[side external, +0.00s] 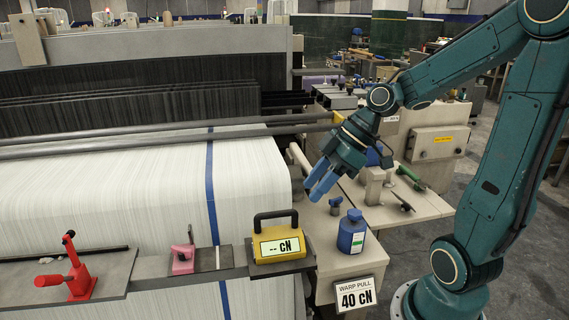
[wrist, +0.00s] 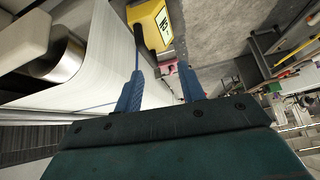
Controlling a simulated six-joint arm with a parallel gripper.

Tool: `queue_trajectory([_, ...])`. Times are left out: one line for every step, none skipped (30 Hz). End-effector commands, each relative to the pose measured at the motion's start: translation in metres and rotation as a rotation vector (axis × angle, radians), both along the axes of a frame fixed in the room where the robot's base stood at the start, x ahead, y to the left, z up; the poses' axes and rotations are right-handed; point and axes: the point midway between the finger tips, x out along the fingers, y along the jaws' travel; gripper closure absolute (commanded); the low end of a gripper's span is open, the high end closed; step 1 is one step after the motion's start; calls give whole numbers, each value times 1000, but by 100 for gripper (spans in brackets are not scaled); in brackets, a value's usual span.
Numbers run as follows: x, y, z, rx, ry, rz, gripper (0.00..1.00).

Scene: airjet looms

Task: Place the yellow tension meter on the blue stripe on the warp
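The yellow tension meter (side external: 285,252) has a black handle and a display reading "-- cN". It sits on the grey ledge (side external: 242,272) in front of the warp, right of the blue stripe. In the wrist view the meter (wrist: 148,22) is at the top, beyond my fingers. The blue stripe (side external: 210,180) runs front to back along the right part of the white warp (side external: 120,190). It shows as a thin blue line (wrist: 98,107) in the wrist view. My gripper (side external: 318,180) has blue fingers, apart and empty, above and right of the meter; it shows also in the wrist view (wrist: 160,90).
A red clamp (side external: 78,275) and a pink tool (side external: 184,258) stand on the ledge to the left. A blue bottle (side external: 351,232) and small tools stand on the side table (side external: 425,208). A "WARP PULL 40 cN" sign (side external: 357,294) is in front. Bars (side external: 150,137) cross behind the warp.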

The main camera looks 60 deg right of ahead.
Motion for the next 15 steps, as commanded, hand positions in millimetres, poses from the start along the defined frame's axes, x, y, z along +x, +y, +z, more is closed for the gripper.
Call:
queue_trajectory([4, -7, -2, 22, -23, 11, 60])
queue_trajectory([6, -10, -2, 32, -41, 23, 60])
queue_trajectory([8, -13, -2, 43, -62, 38, 60])
queue_trajectory([9, -15, -2, 49, -76, 45, 60])
queue_trajectory([11, -17, -2, 56, -90, 53, 60])
queue_trajectory([12, -19, -2, 62, -107, 60, 60])
queue_trajectory([13, -20, -2, 66, -117, 64, 60])
queue_trajectory([13, -22, -2, 69, -125, 68, 60])
queue_trajectory([14, -23, -2, 73, -132, 72, 60])
queue_trajectory([14, -23, -1, 74, -137, 75, 60])
queue_trajectory([14, -23, -1, 75, -140, 76, 60])
queue_trajectory([15, -23, -1, 76, -142, 78, 60])
queue_trajectory([15, -23, -1, 76, -143, 79, 60])
queue_trajectory([15, -23, -1, 76, -143, 79, 60])
queue_trajectory([15, -23, -1, 76, -143, 79, 60])
